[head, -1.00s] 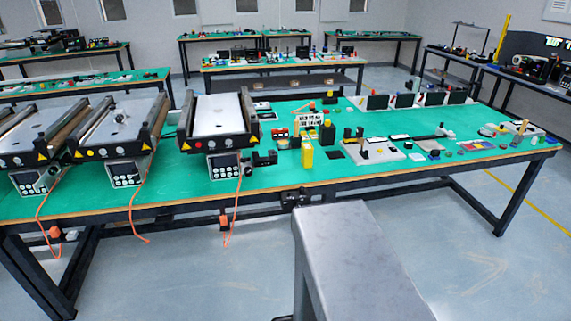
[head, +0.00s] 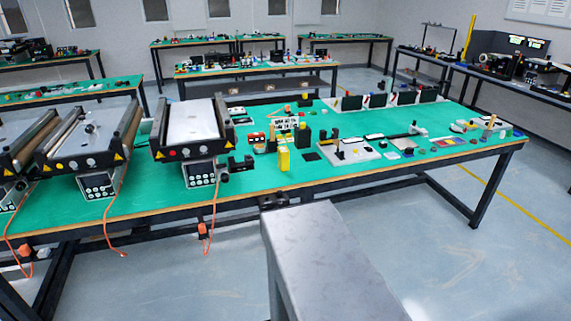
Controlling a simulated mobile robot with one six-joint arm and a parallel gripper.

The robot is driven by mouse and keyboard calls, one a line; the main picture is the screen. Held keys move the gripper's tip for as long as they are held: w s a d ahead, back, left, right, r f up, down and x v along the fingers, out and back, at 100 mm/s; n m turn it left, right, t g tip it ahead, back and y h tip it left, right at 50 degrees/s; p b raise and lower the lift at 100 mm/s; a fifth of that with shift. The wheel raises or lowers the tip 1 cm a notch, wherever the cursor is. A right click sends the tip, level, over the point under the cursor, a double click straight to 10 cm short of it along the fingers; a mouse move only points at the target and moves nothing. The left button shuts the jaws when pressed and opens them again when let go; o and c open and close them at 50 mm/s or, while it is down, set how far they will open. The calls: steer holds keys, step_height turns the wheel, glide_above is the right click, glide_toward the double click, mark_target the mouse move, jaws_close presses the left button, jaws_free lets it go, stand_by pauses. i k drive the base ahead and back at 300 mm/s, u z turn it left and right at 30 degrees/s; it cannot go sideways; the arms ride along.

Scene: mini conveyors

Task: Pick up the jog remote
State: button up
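I cannot make out for certain which item is the jog remote; the small things on the green-topped table (head: 250,184) are too small to tell apart. An upright yellow block (head: 284,160) stands near the middle of this table. A taller black and yellow item (head: 304,135) stands just behind it. A small black device (head: 241,163) lies to their left, beside the conveyor. My gripper is not in view.
Mini conveyors, one of them near the middle (head: 190,122), fill the left of the table. Their orange cables (head: 213,215) hang over the front edge. A pale board (head: 348,152) with small parts lies right of centre. Floor is open at the right front.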

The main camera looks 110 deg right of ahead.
mark_target(283, 158)
steer(key=u, duration=0.4)
steer(key=k, duration=1.4)
steer(key=z, duration=4.9)
steer(key=i, duration=0.1)
steer(key=u, duration=3.4)
steer(key=i, duration=0.25)
